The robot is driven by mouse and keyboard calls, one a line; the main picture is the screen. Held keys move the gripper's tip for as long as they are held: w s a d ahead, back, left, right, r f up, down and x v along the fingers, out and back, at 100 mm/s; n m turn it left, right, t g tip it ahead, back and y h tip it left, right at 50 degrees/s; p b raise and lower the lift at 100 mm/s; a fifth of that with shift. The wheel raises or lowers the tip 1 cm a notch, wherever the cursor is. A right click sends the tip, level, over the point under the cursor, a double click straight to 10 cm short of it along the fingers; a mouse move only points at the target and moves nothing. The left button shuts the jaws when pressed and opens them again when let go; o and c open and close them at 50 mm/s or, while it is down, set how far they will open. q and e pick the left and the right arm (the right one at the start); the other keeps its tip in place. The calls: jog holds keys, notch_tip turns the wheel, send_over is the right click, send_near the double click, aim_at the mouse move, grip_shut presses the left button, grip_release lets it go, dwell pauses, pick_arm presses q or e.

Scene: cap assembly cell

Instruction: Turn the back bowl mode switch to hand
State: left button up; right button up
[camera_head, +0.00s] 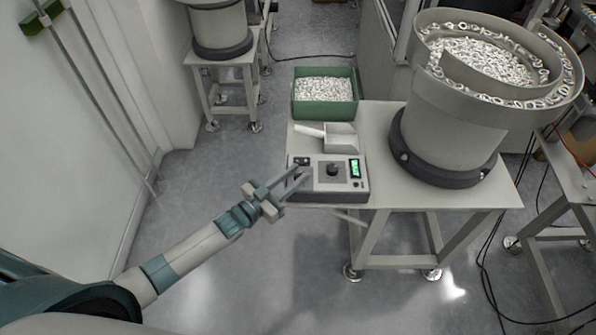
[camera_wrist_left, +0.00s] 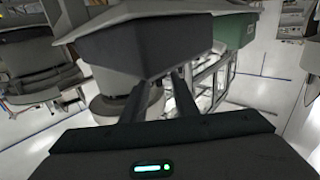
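The grey control box (camera_head: 322,188) sits at the left end of the near table in the head view. Its top has a large black knob (camera_head: 333,170), a green-lit display (camera_head: 355,168) and a small dark switch (camera_head: 302,161) at the upper left; labels and switch position are too small to read. My left gripper (camera_head: 303,174) reaches in from the left, its fingertips at the box's left end, partly over it; contact cannot be told. In the left wrist view its two fingers (camera_wrist_left: 162,82) stand apart with nothing between them, and a dark box side is just beyond. My right gripper is not in view.
A white scoop (camera_head: 340,139) lies behind the box. A green bin (camera_head: 325,112) of small white parts is beyond it. A large bowl feeder (camera_head: 450,125) full of parts stands at the right of the table (camera_head: 384,190). Another feeder (camera_head: 220,28) stands at the back left.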

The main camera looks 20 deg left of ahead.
pick_arm(q)
jog(key=shift+w+d, duration=0.35)
jog(key=shift+w, duration=0.2)
grip_shut()
